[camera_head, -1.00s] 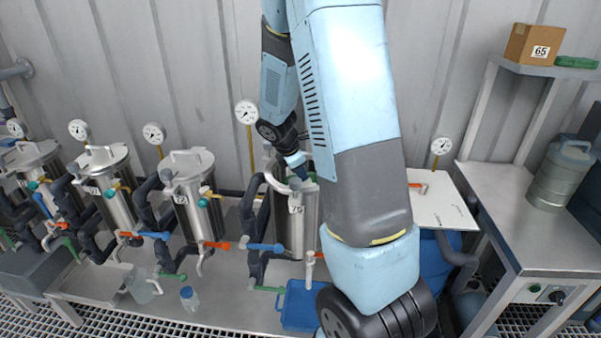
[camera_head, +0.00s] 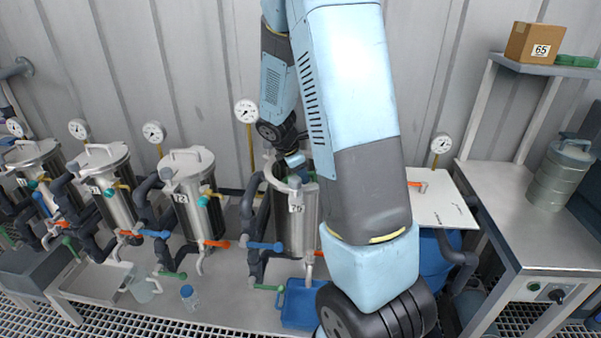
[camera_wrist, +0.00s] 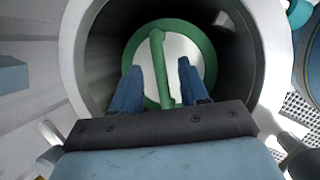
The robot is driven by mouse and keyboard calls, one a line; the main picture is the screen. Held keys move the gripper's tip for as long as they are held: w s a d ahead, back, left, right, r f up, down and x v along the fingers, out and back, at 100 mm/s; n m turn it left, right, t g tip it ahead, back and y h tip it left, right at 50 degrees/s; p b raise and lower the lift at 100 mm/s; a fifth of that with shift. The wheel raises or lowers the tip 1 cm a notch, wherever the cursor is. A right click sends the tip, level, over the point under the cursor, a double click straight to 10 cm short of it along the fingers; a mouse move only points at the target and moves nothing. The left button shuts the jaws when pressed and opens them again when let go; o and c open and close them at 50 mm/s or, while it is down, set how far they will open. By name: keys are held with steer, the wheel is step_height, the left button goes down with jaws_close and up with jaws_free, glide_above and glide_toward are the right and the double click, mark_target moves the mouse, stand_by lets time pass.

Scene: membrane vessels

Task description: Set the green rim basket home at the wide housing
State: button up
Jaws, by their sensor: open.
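The wide steel housing (camera_head: 290,235) with a tag reading about 75 stands open at the top, left of my upper arm. Its pale rim also shows in the wrist view (camera_wrist: 272,50). The green rim basket (camera_wrist: 208,58) sits down inside the housing, with a green bar handle across a pale disc. My gripper (camera_wrist: 159,67) is open, its two blue fingers on either side of the handle bar and apart from it in the picture. I cannot tell how far above the bar they are. In the head view my gripper (camera_head: 294,168) is at the housing mouth, partly hidden.
Several narrower lidded vessels (camera_head: 190,195) with gauges and coloured valves stand to the left. A blue bin (camera_head: 300,308) is below the housing. A white board (camera_head: 440,210) and a steel bench (camera_head: 515,215) with a canister are to the right.

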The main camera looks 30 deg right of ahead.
steer(key=v, duration=1.3)
steer(key=shift+a+r, duration=0.15)
steer(key=shift+r, duration=0.2)
steer(key=s+a+r+m+t+y, duration=0.1)
steer(key=s+r+m, duration=0.3)
steer(key=s, duration=0.4)
steer(key=s+a+r+m+t+y, duration=0.1)
steer(key=s+a+r+m+y, duration=0.1)
steer(key=s+m, duration=0.5)
steer(key=s+a+r+m+t+y, duration=0.1)
steer(key=s+a+r+m, duration=0.3)
steer(key=s, duration=0.4)
step_height(320, 180, up, 3)
steer(key=shift+s+f+m+t+y, duration=0.1)
steer(key=shift+s+m+t+y, duration=0.25)
steer(key=shift+m+t, duration=0.4)
